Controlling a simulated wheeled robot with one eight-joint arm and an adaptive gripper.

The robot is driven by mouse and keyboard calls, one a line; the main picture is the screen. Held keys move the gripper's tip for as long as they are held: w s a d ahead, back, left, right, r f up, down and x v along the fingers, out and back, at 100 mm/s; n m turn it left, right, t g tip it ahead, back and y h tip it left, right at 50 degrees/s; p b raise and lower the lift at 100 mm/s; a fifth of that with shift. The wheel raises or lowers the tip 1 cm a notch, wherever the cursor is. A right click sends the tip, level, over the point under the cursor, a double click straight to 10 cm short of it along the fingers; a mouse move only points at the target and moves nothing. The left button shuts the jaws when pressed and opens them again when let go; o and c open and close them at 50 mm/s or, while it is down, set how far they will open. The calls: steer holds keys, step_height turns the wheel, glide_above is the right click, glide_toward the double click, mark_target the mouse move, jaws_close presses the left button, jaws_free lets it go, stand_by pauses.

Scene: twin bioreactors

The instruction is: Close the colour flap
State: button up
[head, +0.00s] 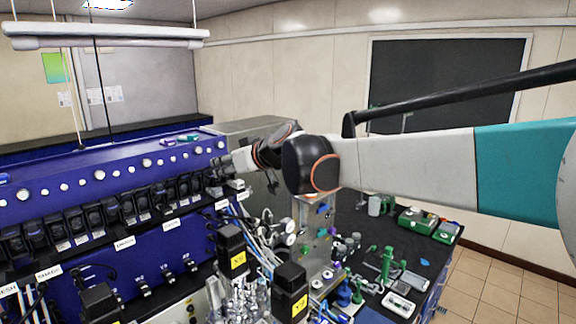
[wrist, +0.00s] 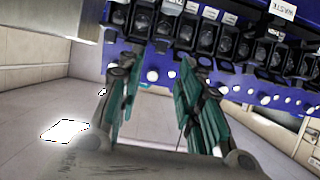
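A row of black flap-like units (head: 75,222) runs along the front of the blue bioreactor panel (head: 100,195). I cannot tell which of them is the colour flap; the small labels are mostly unreadable. The row also shows upside down across the top of the wrist view (wrist: 184,30). My gripper's teal fingers (wrist: 160,68) are open in the wrist view, with a clear gap between them and nothing held. Its fingertips point toward the row; contact cannot be told. In the head view my wrist is at the right end of the row, and the fingers are mostly hidden.
Black boxes with yellow labels (head: 231,243) stand among tubes and glassware in front of the panel. A dark bench (head: 350,222) at right holds green and white items. A lamp bar (head: 105,35) hangs above the panel. Tiled floor (head: 500,285) is clear at far right.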

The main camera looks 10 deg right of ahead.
mark_target(212, 169)
steer(key=p+x, duration=0.1)
steer(key=x, duration=0.6)
steer(key=shift+w+a+f, duration=0.1)
steer(key=shift+w+a, duration=0.1)
steer(key=shift+c, duration=0.3)
steer(key=c, duration=0.7)
